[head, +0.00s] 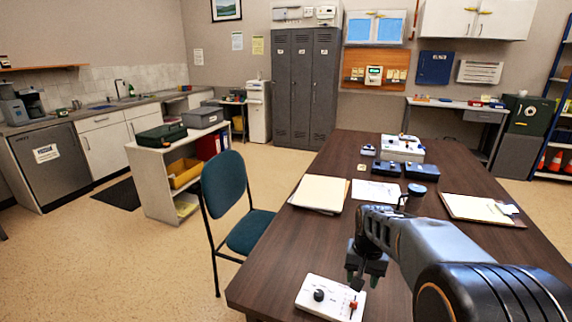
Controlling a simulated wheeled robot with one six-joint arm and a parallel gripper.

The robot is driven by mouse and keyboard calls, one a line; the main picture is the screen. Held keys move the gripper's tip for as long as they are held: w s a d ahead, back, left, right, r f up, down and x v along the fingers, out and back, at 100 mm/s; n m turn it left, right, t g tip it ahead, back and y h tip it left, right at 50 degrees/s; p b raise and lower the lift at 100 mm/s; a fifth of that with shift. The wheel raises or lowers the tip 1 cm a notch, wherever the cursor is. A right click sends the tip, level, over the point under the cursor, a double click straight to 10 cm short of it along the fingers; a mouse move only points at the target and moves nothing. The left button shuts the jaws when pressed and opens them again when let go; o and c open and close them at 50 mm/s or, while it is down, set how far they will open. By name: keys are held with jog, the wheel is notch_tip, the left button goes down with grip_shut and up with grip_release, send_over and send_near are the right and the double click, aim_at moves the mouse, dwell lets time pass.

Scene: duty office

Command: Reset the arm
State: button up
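My arm reaches in from the lower right of the head view, over the dark brown table (265,275). My gripper (356,284) points down just above or beside a white control box (318,301) near the table's front edge. The box has a black knob (319,295) at its left and a red switch or lever (352,305) at its right. The fingertips are close to the red part; I cannot tell whether they touch it. The fingers are small and dark here, so their opening cannot be judged.
Floor left of the chair is free up to a low white shelf (150,176).

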jog(key=s+a+r+n+t+p, duration=0.1)
jog(key=s+a+r+n+p, duration=0.1)
jog(key=s+r, duration=0.3)
jog(key=s+a+r+n+t+p, duration=0.2)
jog(key=s+a+r+p, duration=0.2)
jog(key=s+r+p, duration=0.1)
jog(key=s+r, duration=0.1)
jog(key=s, duration=0.1)
jog(key=shift+s+a+n+t, duration=0.25)
jog(key=shift+s+n+t, duration=0.05)
dwell(0.3)
